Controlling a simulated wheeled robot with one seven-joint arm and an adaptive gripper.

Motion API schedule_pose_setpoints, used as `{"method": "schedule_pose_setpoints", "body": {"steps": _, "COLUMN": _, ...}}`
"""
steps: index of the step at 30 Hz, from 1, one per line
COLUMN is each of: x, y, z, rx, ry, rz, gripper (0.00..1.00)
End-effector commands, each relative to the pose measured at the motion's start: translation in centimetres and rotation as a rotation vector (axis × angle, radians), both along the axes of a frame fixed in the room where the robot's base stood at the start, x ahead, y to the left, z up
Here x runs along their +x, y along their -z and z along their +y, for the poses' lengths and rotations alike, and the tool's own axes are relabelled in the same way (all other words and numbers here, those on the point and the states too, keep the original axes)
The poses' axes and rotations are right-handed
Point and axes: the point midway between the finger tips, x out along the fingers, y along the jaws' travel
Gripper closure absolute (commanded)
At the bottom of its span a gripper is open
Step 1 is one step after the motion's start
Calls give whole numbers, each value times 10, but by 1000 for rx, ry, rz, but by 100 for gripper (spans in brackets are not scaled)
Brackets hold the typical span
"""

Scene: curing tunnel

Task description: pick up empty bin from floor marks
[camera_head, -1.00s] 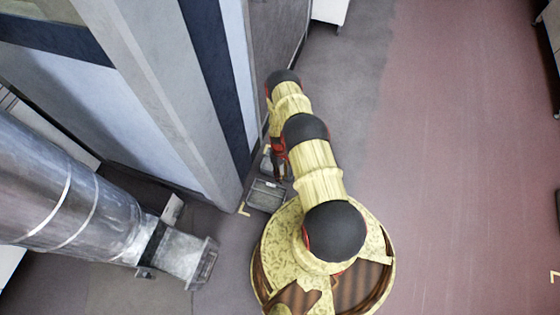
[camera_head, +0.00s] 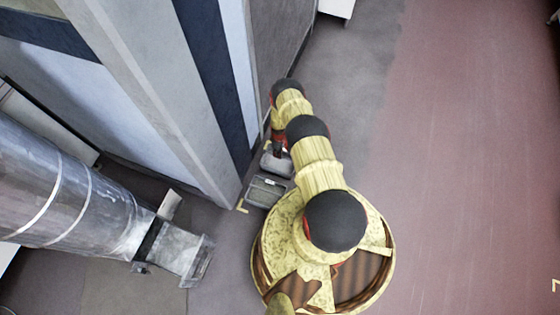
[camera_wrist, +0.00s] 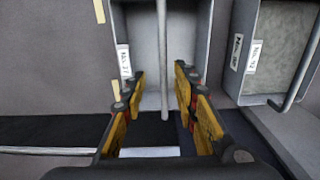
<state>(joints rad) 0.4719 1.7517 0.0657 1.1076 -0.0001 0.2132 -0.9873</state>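A grey bin (camera_wrist: 143,45) with a pale, bare-looking interior sits in the middle of the wrist view, with a white label on its left edge. Its thin bar handle (camera_wrist: 163,60) runs between the fingers of my gripper (camera_wrist: 160,88). The fingers are open, one on each side of the bar, with gaps showing. In the head view the bin (camera_head: 277,164) is on the floor, just below my wrist, which partly hides it. Yellow floor marks (camera_head: 241,206) show beside the bins, and tan strips (camera_wrist: 99,11) show in the wrist view.
A second labelled bin (camera_wrist: 242,88), with a grey speckled interior, stands close on the right in the wrist view. The tunnel wall (camera_head: 205,150) rises close left of the bins. A metal duct (camera_head: 75,195) lies at lower left. The reddish floor (camera_head: 460,150) at right is clear.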

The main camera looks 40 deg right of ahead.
Motion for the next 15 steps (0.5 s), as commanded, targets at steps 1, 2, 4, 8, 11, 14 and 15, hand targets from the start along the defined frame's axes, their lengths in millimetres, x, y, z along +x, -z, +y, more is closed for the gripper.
{"method": "schedule_pose_setpoints", "body": {"steps": 1, "x": -4, "y": 10, "z": 1, "rx": 2, "ry": 1, "rz": 4, "gripper": 71}}
{"method": "schedule_pose_setpoints", "body": {"steps": 2, "x": -6, "y": 14, "z": 1, "rx": 2, "ry": 1, "rz": 5, "gripper": 71}}
{"method": "schedule_pose_setpoints", "body": {"steps": 4, "x": -8, "y": 25, "z": 1, "rx": 2, "ry": 1, "rz": 5, "gripper": 71}}
{"method": "schedule_pose_setpoints", "body": {"steps": 8, "x": -8, "y": 43, "z": 1, "rx": 2, "ry": 1, "rz": 2, "gripper": 71}}
{"method": "schedule_pose_setpoints", "body": {"steps": 11, "x": -8, "y": 47, "z": 1, "rx": 1, "ry": 1, "rz": 2, "gripper": 71}}
{"method": "schedule_pose_setpoints", "body": {"steps": 14, "x": -8, "y": 45, "z": 1, "rx": 1, "ry": 1, "rz": 2, "gripper": 71}}
{"method": "schedule_pose_setpoints", "body": {"steps": 15, "x": -8, "y": 45, "z": 1, "rx": 1, "ry": 1, "rz": 2, "gripper": 71}}
